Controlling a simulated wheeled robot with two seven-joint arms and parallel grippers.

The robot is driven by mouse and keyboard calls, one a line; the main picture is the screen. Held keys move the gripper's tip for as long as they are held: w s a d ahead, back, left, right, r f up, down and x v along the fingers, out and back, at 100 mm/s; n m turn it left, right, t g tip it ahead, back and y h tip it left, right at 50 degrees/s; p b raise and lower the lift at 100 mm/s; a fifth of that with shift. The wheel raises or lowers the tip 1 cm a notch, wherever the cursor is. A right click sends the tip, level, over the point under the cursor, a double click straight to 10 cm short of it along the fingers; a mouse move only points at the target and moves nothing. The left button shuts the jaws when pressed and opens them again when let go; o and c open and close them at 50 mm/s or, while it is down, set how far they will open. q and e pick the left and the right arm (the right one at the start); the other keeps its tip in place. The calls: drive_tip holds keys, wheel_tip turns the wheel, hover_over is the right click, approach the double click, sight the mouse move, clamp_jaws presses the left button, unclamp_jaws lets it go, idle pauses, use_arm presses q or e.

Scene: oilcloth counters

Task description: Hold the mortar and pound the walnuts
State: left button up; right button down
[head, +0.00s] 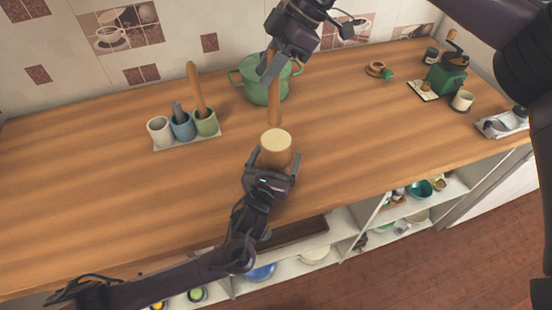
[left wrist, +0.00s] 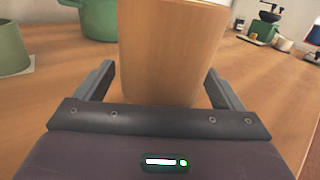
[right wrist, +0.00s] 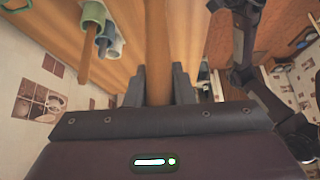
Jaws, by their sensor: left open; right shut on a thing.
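The mortar (head: 276,150) is a wooden cylinder with a pale cream top, standing upright on the counter. My left gripper (head: 275,162) is open, with a finger on either side of it; the left wrist view shows the mortar (left wrist: 170,55) between the fingers with gaps beside it. My right gripper (head: 271,66) is shut on the wooden pestle (head: 274,105), held roughly upright. The pestle's lower end appears just behind and above the mortar's top; whether it touches cannot be told. The pestle (right wrist: 157,50) also shows in the right wrist view. No walnuts can be made out.
A green pot (head: 253,88) stands behind the pestle. A white tray (head: 160,146) with three cups and utensils is at left. Open shelves lie below the front edge. The counter (head: 360,120) right of the mortar is clear.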

use_arm(q)
drive_tip(key=v, duration=1.2)
drive_tip(key=shift+s, duration=0.1)
